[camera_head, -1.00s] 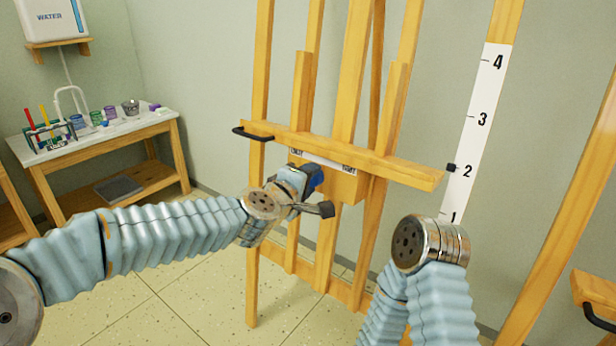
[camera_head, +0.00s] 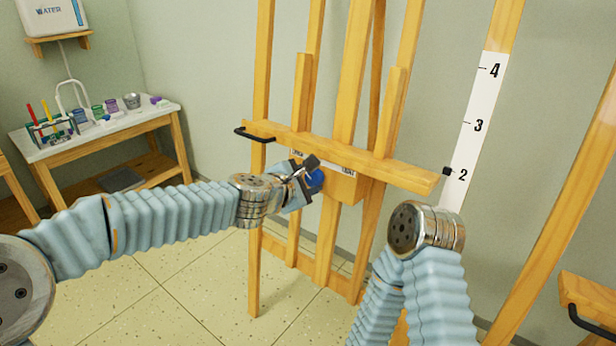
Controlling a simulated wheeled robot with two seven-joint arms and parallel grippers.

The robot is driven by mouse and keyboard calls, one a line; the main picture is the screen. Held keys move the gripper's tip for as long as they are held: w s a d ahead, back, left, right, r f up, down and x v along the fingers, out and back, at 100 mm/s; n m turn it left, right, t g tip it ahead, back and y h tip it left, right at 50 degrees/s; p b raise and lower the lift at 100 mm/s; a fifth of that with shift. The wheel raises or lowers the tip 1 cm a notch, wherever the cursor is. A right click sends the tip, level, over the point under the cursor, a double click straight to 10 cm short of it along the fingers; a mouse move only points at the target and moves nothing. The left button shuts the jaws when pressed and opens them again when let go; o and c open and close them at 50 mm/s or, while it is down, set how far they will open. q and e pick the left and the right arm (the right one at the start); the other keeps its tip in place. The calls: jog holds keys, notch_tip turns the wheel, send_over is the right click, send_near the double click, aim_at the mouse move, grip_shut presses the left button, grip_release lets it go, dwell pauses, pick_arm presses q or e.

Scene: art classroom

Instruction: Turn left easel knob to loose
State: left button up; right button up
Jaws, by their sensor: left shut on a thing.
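The wooden easel (camera_head: 350,85) stands upright ahead of me. A crossbar tray (camera_head: 395,172) runs across it. A wooden block (camera_head: 345,190) under the tray carries a white label strip (camera_head: 348,170), mostly covered by the tray and gripper, its words too small to read. The blue knob (camera_head: 317,180) is on the block's left part. My left gripper (camera_head: 312,172) is shut on the knob, with a dark finger across its upper side; the gripper hides much of it. My right arm stands in front at the right; its gripper does not show.
A black handle (camera_head: 253,135) sticks out at the tray's left end. A white scale (camera_head: 475,125) with numbers is on the post at right. A side table (camera_head: 100,140) with paint jars stands at left. Open tiled floor (camera_head: 190,285) lies below.

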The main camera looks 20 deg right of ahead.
pick_arm(q)
jog(key=shift+n, duration=0.5)
jog(key=o, duration=1.1)
jog(key=shift+c, duration=0.2)
jog(key=shift+a, duration=0.1)
jog(key=v, duration=1.3)
jog(key=shift+s+a, duration=0.15)
jog(key=shift+a, duration=0.15)
jog(key=shift+r, duration=0.1)
